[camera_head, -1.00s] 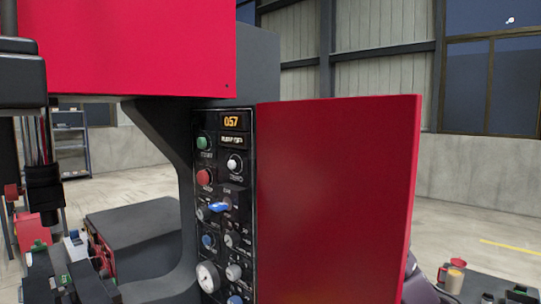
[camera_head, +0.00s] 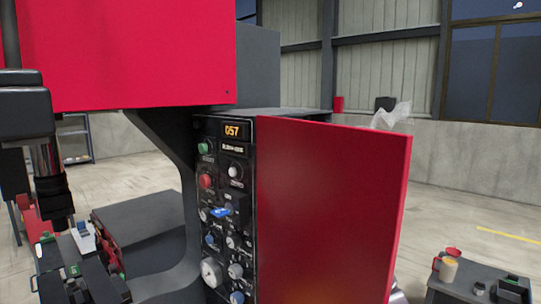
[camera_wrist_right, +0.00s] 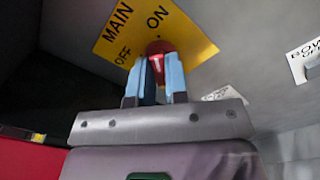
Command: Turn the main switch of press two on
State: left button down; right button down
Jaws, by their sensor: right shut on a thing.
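In the right wrist view the main switch has a red knob (camera_wrist_right: 157,48) on a yellow plate (camera_wrist_right: 125,38) marked MAIN, ON and OFF. My right gripper (camera_wrist_right: 158,68) is shut on the knob, with a blue-lined finger on each side of it. A pale mark shows on the knob between the fingers; which position the knob points to is unclear. In the head view the red and black press (camera_head: 130,55) fills the left and middle. The switch and my right gripper are out of sight there.
A control panel (camera_head: 210,240) with buttons, knobs and a gauge faces me. A large red panel (camera_head: 325,205) stands out to its right and blocks the view behind it.

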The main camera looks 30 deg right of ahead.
pick_arm(q)
jog(key=shift+s+r+p, duration=0.2)
jog(key=shift+p, duration=0.2)
pick_arm(e)
jog(key=shift+m, duration=0.6)
pick_arm(q)
jog(key=shift+s+f, duration=0.15)
jog(key=shift+r, duration=0.25)
pick_arm(e)
jog(key=c, duration=1.1)
grip_release()
pick_arm(q)
jog(key=shift+w+f+b, duration=0.4)
jog(key=shift+f+b, duration=0.25)
jog(key=shift+b, duration=0.35)
pick_arm(e)
jog(key=v, duration=1.1)
jog(key=shift+w, duration=0.1)
pick_arm(q)
jog(key=shift+d, duration=0.1)
pick_arm(e)
jog(key=shift+f, duration=0.1)
